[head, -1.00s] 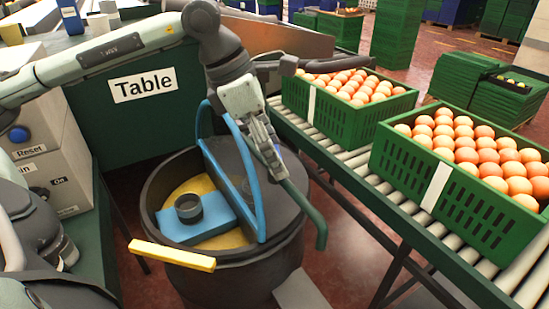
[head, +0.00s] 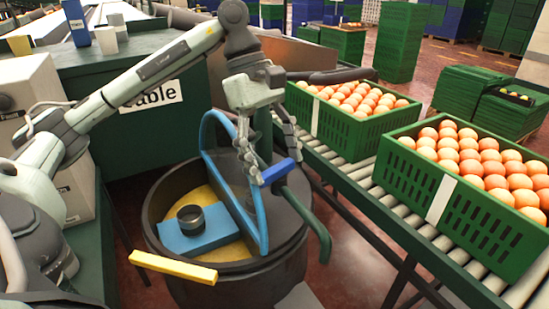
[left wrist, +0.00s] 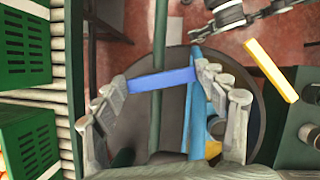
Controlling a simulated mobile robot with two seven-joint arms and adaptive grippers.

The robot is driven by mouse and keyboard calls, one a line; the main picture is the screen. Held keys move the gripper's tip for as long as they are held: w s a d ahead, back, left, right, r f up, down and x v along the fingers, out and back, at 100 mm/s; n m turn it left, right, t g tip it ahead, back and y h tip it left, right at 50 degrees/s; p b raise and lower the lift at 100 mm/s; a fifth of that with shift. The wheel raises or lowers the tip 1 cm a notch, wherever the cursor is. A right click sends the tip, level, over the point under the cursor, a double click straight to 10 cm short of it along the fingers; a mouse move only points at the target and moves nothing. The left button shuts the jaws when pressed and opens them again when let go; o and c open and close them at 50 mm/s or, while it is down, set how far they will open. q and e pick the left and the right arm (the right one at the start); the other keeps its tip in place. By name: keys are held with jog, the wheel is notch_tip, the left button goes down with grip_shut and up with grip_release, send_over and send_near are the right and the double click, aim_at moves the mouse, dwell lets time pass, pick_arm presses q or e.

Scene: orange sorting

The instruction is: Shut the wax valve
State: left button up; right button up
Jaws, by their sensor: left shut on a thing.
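A dark round wax vat (head: 170,215) stands below my left arm, with yellow wax (head: 203,196) inside. A dark green pipe (head: 318,235) bends down over its right side. A short blue bar (head: 279,172), which looks like the valve handle, sits at this pipe. My left gripper (head: 268,174) is shut on the blue bar, with fingers on both sides. In the left wrist view the bar (left wrist: 161,80) spans between the fingertips and crosses the pipe (left wrist: 160,45).
A blue arched frame (head: 240,190) and a yellow bar (head: 173,267) are at the vat. Green crates of oranges (head: 440,205) stand on the roller conveyor (head: 400,213) at right. A table (head: 130,125) stands behind the vat.

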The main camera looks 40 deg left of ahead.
pick_arm(q)
jog(key=shift+a+m+g, duration=0.2)
jog(key=shift+m+g, duration=0.3)
jog(key=shift+m, duration=0.8)
jog(key=shift+y, duration=0.3)
jog(key=shift+a, duration=0.1)
jog(key=o, duration=1.1)
jog(key=shift+o, duration=0.2)
jog(key=shift+a, duration=0.1)
jog(key=v, duration=1.2)
jog(key=shift+d+m, duration=0.3)
jog(key=shift+d, duration=0.05)
